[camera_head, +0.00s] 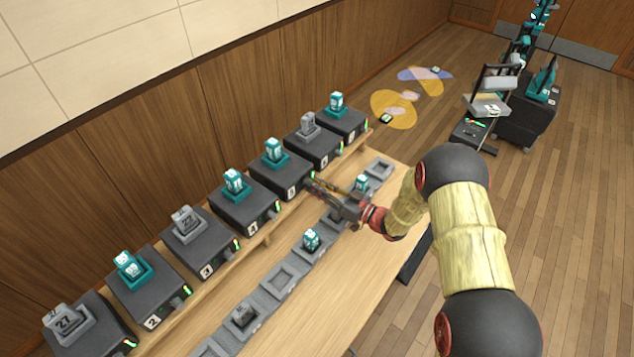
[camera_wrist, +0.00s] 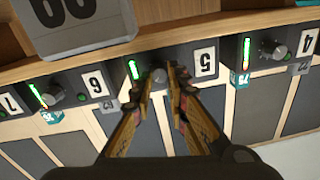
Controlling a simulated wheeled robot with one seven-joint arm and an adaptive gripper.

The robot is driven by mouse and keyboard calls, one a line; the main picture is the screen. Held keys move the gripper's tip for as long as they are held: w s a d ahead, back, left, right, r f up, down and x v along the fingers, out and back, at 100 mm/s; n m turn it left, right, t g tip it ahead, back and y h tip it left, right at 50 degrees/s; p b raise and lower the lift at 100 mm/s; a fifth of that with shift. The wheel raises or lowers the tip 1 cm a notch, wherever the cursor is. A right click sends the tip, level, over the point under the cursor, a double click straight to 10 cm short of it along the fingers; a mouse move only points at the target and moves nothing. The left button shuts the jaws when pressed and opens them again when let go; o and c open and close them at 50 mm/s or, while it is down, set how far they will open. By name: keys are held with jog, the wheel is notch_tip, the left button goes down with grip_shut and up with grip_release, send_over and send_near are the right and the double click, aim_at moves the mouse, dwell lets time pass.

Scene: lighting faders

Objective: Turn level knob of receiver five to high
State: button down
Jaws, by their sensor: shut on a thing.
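Receiver five (camera_head: 283,179) is a dark box with a teal numbered block standing in a teal holder on top. Its front, marked 5, shows upside down in the wrist view (camera_wrist: 205,62), with a lit green bar to the left of the knob. The grey level knob (camera_wrist: 159,75) is between my fingertips and partly hidden by them. My gripper (camera_head: 312,185) reaches receiver five's front from the right, and in the wrist view its two fingers (camera_wrist: 162,77) are closed on the knob's sides. I cannot tell where the knob points.
Receiver four (camera_head: 243,205) and receiver six (camera_head: 314,147) stand close on either side, on the same wooden shelf. Below is a row of grey trays, some holding blocks, such as a teal one (camera_head: 311,240). A grey block (camera_wrist: 85,25) shows in the wrist view.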

jog(key=m+p, duration=0.2)
jog(key=m, duration=0.3)
jog(key=m+p, duration=0.2)
jog(key=m, duration=0.4)
jog(key=m+t+p, duration=0.1)
jog(key=m+p, duration=0.1)
jog(key=m, duration=0.3)
jog(key=shift+s+f+m+p, duration=0.1)
jog(key=shift+f+m+p, duration=0.2)
jog(key=shift+f+p, duration=0.1)
jog(key=c, duration=2)
grip_release()
jog(key=shift+c, duration=0.2)
jog(key=o, duration=0.3)
jog(key=shift+r, duration=0.1)
